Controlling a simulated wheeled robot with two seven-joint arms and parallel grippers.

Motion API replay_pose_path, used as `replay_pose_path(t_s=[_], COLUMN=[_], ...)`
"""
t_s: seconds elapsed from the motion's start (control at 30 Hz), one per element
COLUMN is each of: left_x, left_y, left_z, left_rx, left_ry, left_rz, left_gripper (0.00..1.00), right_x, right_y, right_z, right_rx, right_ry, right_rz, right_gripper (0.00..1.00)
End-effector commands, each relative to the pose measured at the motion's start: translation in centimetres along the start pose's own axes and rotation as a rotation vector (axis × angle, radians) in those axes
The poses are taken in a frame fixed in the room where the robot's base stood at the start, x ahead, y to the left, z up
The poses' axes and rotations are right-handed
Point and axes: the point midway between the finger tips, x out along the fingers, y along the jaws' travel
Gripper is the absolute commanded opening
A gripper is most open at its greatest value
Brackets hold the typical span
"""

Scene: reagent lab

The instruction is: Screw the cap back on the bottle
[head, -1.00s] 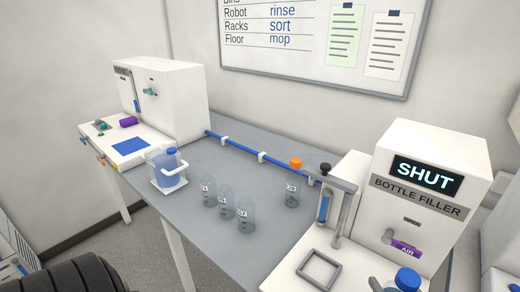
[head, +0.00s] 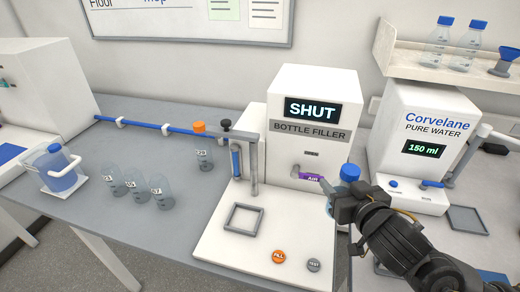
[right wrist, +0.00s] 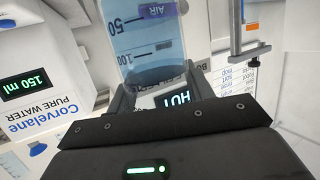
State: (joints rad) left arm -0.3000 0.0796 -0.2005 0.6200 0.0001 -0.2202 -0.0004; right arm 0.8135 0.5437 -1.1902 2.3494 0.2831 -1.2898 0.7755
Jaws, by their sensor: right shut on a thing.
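My right gripper (head: 338,193) reaches in from the lower right, in front of the bottle filler. It is shut on a clear graduated bottle (right wrist: 150,45) with a bluish tint, which shows between its fingers in the right wrist view. Most of the bottle is hidden by the gripper and wrist there. My left gripper is not in view.
The bottle filler (head: 312,125) reads SHUT; its white base has a square frame (head: 243,220) and an orange button (head: 278,257). The pure-water unit (head: 425,125) stands right, below a shelf (head: 400,62).

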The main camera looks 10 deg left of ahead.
Motion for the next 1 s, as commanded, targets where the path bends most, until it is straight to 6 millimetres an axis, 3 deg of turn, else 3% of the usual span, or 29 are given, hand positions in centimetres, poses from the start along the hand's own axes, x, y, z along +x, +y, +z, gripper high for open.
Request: replay_pose_path(t_s=[0.1, 0.2, 0.3, 0.4, 0.77, 1.0], left_x=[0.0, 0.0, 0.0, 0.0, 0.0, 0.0], left_y=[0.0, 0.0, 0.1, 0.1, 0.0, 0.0], left_z=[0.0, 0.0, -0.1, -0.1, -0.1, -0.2], left_rx=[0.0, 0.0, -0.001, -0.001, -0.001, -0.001], left_ry=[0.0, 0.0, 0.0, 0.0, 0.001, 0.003], left_rz=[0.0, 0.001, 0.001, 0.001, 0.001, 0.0], left_gripper=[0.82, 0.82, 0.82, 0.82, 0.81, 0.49], right_x=[-1.1, -2.4, -3.5, -4.3, -4.7, -4.9], right_y=[5.7, 9.7, 12.7, 14.4, 15.2, 15.4], right_z=[-2.2, -3.3, -3.8, -4.1, -4.3, -4.2], right_rx=[0.049, 0.08, 0.104, 0.118, 0.125, 0.126], right_ry=[0.002, -0.003, -0.01, -0.014, -0.015, -0.015], right_rz=[0.153, 0.263, 0.345, 0.395, 0.419, 0.422], right_gripper=[0.0, 0.0, 0.0, 0.0, 0.0, 0.0])
